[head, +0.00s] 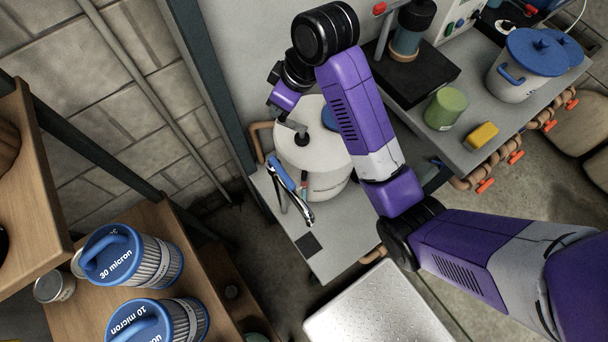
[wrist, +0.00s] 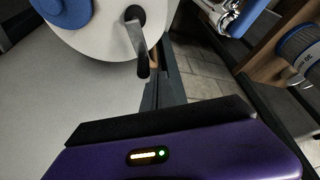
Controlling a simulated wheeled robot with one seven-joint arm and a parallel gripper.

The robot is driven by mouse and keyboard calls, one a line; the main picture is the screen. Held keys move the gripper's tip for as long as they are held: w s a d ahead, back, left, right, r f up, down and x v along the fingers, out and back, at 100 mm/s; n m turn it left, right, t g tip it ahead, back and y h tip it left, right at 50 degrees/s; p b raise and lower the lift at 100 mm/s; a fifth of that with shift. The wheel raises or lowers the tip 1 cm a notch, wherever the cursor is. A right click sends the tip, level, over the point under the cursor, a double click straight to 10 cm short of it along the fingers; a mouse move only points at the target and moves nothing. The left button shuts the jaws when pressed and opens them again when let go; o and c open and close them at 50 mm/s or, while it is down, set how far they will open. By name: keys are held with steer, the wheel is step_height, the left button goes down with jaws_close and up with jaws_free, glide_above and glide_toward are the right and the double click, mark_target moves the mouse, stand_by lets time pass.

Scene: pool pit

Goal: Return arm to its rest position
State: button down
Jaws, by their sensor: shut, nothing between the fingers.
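My gripper (head: 282,103) hangs at the end of my bent purple arm, at upper centre in the head view. It is in front of or above a white rounded tank (head: 328,178) with a blue part on top. The fingers are small there, and I cannot tell whether they touch the tank. In the wrist view, the purple gripper body with its black front edge (wrist: 160,122) fills the bottom. The white tank (wrist: 100,38) is at the top left there, with a lever (wrist: 138,45) with a dark end. I see nothing held.
Two filter cartridges (head: 160,262) stand on a wooden shelf at lower left. The right bench holds a green can (head: 445,108), a yellow block (head: 481,136) and a blue-lidded bucket (head: 525,72). A wall stands at left.

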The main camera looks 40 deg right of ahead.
steer(key=shift+r, duration=0.8)
steer(key=shift+w, duration=0.1)
steer(key=w+d+r+m+t, duration=0.1)
steer(key=w+r+m+t, duration=0.3)
steer(key=w+r+t, duration=0.3)
steer(key=s+f+m+t+h+b, duration=0.1)
steer(key=s+f, duration=0.4)
steer(key=s, duration=1.5)
steer(key=s+a+f+m+t+h+b, duration=0.1)
steer(key=s+f+b, duration=0.4)
steer(key=s, duration=1.6)
steer(key=shift+s+f+t+b, duration=0.25)
steer(key=shift+t+b, duration=0.5)
steer(key=shift+t, duration=0.15)
steer(key=shift+a, duration=0.1)
